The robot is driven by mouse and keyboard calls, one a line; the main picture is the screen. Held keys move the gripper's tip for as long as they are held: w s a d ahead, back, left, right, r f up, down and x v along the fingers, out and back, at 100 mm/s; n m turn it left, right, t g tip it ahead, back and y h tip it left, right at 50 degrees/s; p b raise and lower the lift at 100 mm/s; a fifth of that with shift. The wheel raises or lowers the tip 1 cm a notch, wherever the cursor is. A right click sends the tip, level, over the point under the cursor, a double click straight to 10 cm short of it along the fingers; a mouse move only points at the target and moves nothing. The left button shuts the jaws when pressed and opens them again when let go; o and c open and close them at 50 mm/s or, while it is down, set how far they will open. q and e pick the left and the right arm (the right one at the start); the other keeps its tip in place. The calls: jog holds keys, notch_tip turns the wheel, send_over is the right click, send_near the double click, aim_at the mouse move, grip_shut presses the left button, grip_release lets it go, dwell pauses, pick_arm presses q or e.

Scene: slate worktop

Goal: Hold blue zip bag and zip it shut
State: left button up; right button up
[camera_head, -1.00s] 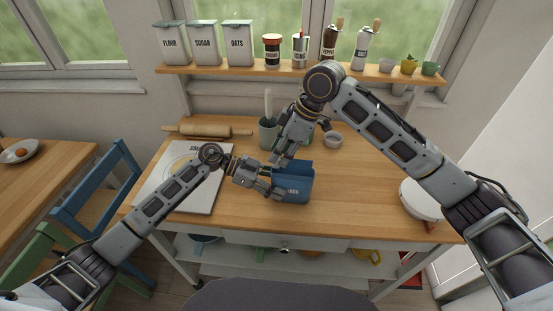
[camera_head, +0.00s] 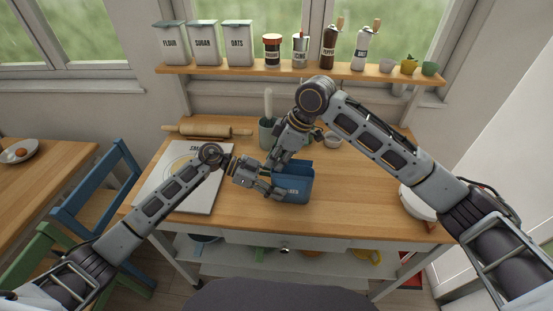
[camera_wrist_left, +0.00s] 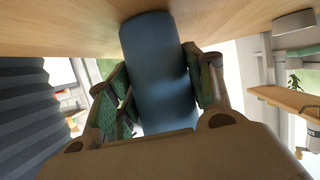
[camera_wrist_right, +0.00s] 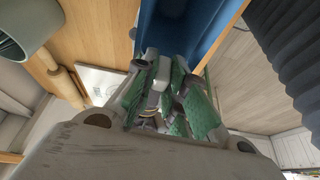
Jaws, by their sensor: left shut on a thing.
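The blue zip bag (camera_head: 297,190) stands upright near the front middle of the worktop. In the right wrist view its top (camera_wrist_right: 180,25) gapes and shows the blue inside. My left gripper (camera_head: 275,192) is shut on the bag's left edge. In the left wrist view the blue side (camera_wrist_left: 160,75) lies between the padded fingers (camera_wrist_left: 163,85). My right gripper (camera_head: 272,167) points down at the bag's top left corner, just above my left gripper. Its fingertips (camera_wrist_right: 166,65) are close together beside the bag's mouth. I cannot make out the zip slider or anything between those tips.
A board with a printed sheet (camera_head: 180,185) lies to the left. A utensil pot (camera_head: 268,132) and a rolling pin (camera_head: 208,131) are behind. A white round container (camera_head: 418,203) stands at the right edge. The worktop (camera_head: 360,190) right of the bag is clear.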

pick_arm(q)
jog(key=shift+f, duration=0.15)
pick_arm(e)
jog(key=shift+d, duration=0.15)
grip_shut()
jog(key=d, duration=0.9)
jog(key=shift+s+d, duration=0.25)
jog(key=shift+d, duration=0.1)
jog(key=o, duration=0.8)
grip_release()
jog(key=shift+r, duration=0.1)
jog(key=shift+v, duration=5.95)
